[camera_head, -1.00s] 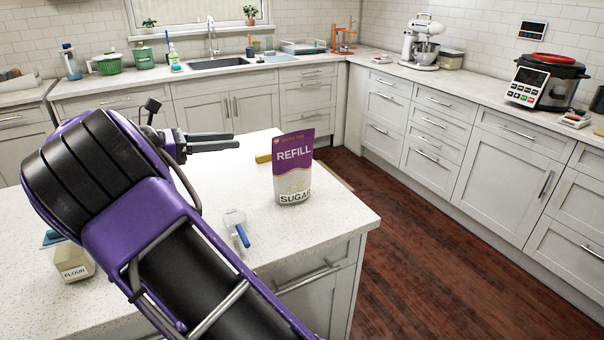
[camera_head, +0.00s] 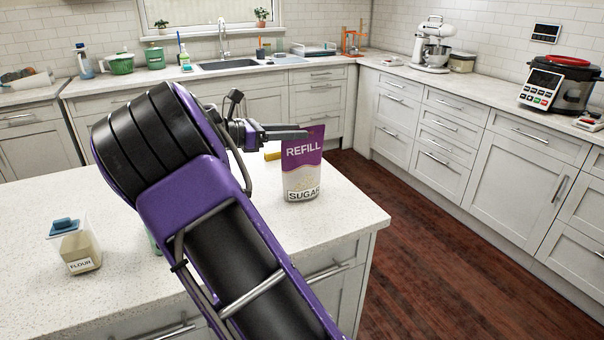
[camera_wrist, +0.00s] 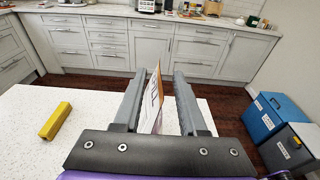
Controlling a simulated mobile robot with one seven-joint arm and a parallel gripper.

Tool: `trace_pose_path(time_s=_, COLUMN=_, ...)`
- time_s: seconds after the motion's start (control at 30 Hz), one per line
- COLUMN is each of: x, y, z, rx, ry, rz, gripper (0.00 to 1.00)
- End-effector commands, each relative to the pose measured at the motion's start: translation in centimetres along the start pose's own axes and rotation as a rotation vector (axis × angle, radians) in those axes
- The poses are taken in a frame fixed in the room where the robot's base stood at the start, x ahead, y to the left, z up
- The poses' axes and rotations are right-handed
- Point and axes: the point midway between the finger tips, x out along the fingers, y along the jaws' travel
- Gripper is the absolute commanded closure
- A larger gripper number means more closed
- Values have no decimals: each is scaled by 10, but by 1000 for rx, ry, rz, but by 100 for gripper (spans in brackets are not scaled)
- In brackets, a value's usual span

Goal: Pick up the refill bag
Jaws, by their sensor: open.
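The refill bag (camera_head: 302,172) is a purple and white pouch marked REFILL and SUGAR. It stands upright on the white island top near its right end. My gripper (camera_head: 303,133) is at the bag's upper part, with a finger overlapping its top edge in the head view. In the wrist view the bag (camera_wrist: 154,103) shows edge-on between the two open fingers of my gripper (camera_wrist: 158,100). It lies nearer the left finger; I cannot tell whether it touches. My arm hides part of the island.
A yellow block (camera_wrist: 55,121) lies on the island left of the bag in the wrist view; it also shows behind the bag in the head view (camera_head: 272,156). A flour container (camera_head: 80,252) stands at the island's left. Blue and grey bins (camera_wrist: 267,116) stand on the floor.

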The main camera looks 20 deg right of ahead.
Motion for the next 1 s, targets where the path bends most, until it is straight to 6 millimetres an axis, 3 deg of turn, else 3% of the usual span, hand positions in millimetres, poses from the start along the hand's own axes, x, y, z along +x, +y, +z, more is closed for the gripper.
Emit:
trace_pose_path(time_s=0.2, x=31, y=1, z=0, rx=1, ry=0, rz=-3, gripper=59)
trace_pose_path(time_s=0.4, x=32, y=1, z=0, rx=1, ry=0, rz=-1, gripper=59)
trace_pose_path(time_s=0.43, x=32, y=1, z=0, rx=1, ry=0, rz=-1, gripper=61)
trace_pose_path(time_s=0.67, x=31, y=1, z=0, rx=1, ry=0, rz=-1, gripper=100)
trace_pose_path(time_s=1.0, x=31, y=1, z=0, rx=1, ry=0, rz=-1, gripper=100)
